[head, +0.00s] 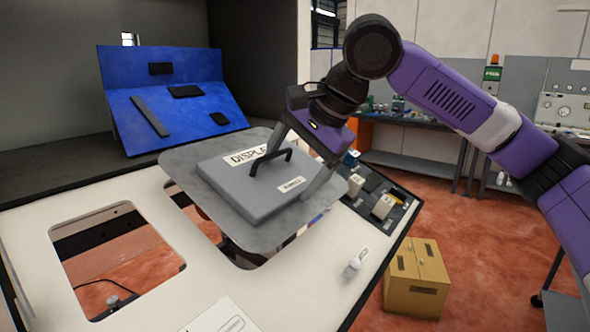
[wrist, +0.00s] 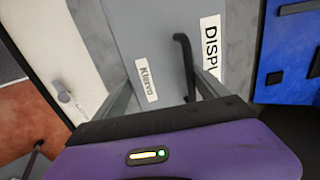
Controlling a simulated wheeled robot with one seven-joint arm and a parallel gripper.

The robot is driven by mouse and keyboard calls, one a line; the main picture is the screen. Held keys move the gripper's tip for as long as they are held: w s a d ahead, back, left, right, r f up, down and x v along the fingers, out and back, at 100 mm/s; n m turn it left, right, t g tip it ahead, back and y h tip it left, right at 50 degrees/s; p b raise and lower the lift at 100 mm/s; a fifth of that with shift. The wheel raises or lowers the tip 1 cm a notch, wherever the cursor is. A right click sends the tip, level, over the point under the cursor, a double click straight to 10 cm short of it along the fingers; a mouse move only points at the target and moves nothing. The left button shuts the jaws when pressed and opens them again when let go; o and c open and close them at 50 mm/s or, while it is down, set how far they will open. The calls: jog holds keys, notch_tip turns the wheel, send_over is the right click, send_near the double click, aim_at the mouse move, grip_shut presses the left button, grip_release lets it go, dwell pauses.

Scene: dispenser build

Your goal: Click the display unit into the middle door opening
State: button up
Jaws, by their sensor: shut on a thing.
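The display unit (head: 235,192) is a grey box with a black handle and a DISPLAY label, on a wider rounded grey plate. My gripper (head: 290,172) is shut on it from above, with the two fingers spread; the exact contact points are unclear. The unit is over the middle door opening (head: 190,212) of the white door panel (head: 300,300). Its plate looks tilted to the panel and covers most of the opening, whose left and lower edges show. In the wrist view, the display unit (wrist: 160,30) and its handle are between the fingers.
An empty left opening (head: 125,262) shows the red floor through it. A black plate with several small parts (head: 380,205) is at the panel's right. A small white knob-like part (head: 355,262) is near it. A blue board (head: 165,105) stands behind; a yellow box (head: 417,280) is on the floor.

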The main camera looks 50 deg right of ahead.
jog(key=shift+s+b+x, duration=0.15)
jog(key=shift+b+x, duration=0.6)
jog(key=shift+x, duration=0.45)
jog(key=shift+s+b+x, duration=0.15)
jog(key=shift+b+x, duration=0.6)
jog(key=shift+x, duration=0.45)
jog(key=shift+w+f, duration=0.1)
jog(key=shift+f, duration=0.25)
jog(key=shift+p, duration=0.45)
jog(key=shift+w+f, duration=0.1)
jog(key=shift+f, duration=0.2)
dwell(0.7)
jog(key=o, duration=2)
jog(key=shift+c, duration=0.2)
jog(key=shift+f, duration=0.1)
jog(key=shift+r, duration=0.2)
